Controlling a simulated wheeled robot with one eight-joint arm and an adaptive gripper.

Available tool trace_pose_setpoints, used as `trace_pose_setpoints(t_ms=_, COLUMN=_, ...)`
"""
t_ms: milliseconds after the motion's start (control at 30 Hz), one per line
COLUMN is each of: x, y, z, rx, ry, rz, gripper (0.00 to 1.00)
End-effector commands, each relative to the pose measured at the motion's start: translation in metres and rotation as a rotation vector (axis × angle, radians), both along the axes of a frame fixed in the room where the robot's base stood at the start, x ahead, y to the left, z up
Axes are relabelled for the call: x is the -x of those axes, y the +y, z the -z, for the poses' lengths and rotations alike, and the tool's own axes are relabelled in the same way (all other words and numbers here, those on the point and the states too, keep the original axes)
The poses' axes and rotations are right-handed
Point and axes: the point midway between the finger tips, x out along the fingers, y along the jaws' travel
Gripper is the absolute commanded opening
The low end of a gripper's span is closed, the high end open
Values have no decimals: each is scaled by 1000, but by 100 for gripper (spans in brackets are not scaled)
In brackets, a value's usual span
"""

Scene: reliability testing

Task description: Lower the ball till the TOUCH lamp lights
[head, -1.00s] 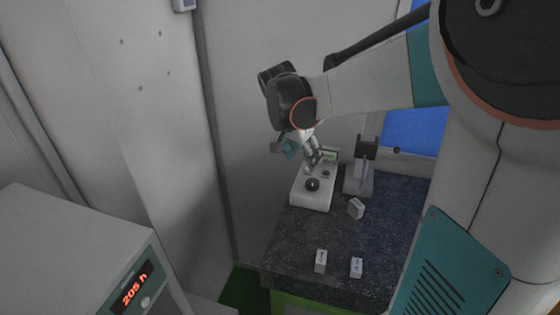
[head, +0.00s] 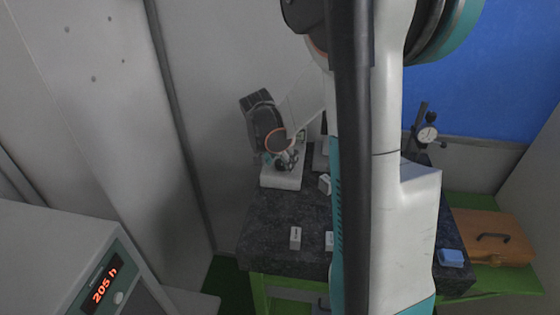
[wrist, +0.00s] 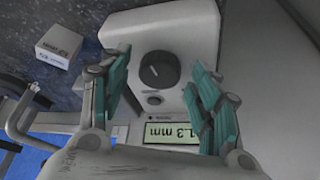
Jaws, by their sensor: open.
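A white control box (head: 281,182) sits on the dark worktop in the head view. In the wrist view the control box (wrist: 202,28) carries a round dark knob (wrist: 158,70), a small dark spot and a display (wrist: 172,134) that reads upside down, about 1.3 mm. My gripper (wrist: 161,66) is open, its teal fingers on either side of the knob in the picture; I cannot tell whether they touch it. In the head view my gripper (head: 284,160) is low over the box. The ball and a lit TOUCH lamp cannot be made out.
Labelled blocks stand on the worktop (head: 270,220), one (head: 295,238) near its front. A dial gauge (head: 427,134), an orange case (head: 490,236) and a blue block (head: 451,257) are at right. A cabinet showing 205 h (head: 50,235) stands left. My arm hides the middle.

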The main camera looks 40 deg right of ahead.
Motion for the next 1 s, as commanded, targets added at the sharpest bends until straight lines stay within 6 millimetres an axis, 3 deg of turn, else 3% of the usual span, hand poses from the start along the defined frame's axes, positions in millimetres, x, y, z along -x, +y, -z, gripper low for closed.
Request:
trace_pose_setpoints(t_ms=267, x=0, y=-1, z=2, rx=0, ry=0, rz=0, gripper=57)
trace_pose_setpoints(t_ms=500, x=0, y=-1, z=1, rx=0, ry=0, rz=0, gripper=13)
trace_pose_setpoints(t_ms=1000, x=1, y=-1, z=2, rx=0, ry=-2, rz=-98, gripper=13)
